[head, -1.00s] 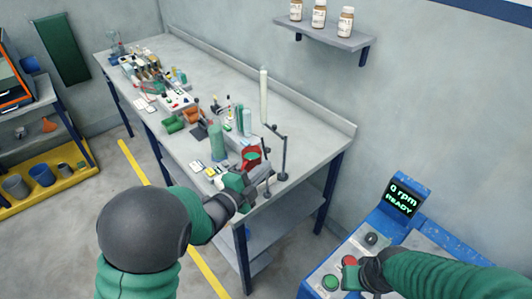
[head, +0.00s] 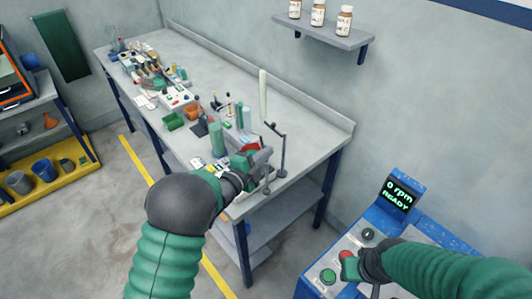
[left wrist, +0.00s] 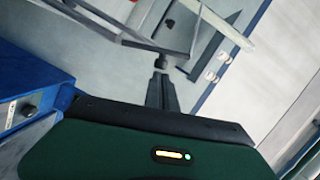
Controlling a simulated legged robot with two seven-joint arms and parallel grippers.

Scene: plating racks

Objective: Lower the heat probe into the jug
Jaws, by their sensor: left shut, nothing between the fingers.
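A pale upright rod (head: 263,95) on a thin dark jointed arm (head: 283,150), perhaps the heat probe, stands at the near end of the bench. My left gripper (head: 264,160) is shut and empty, close to the left of the stand's post. In the left wrist view its dark fingertips (left wrist: 160,82) are together, just short of a dark knob (left wrist: 161,62) on a thin grey bar. A red vessel (head: 250,148), perhaps the jug, is mostly hidden behind my left gripper. My right gripper (head: 348,266) is over the blue console; its fingers are unclear.
Green cylinders (head: 217,138) and small items crowd the grey bench (head: 300,118) left of my left gripper. The blue console (head: 330,262) has red and green buttons and a screen reading "0 rpm READY". A wall shelf (head: 330,35) holds 3 bottles.

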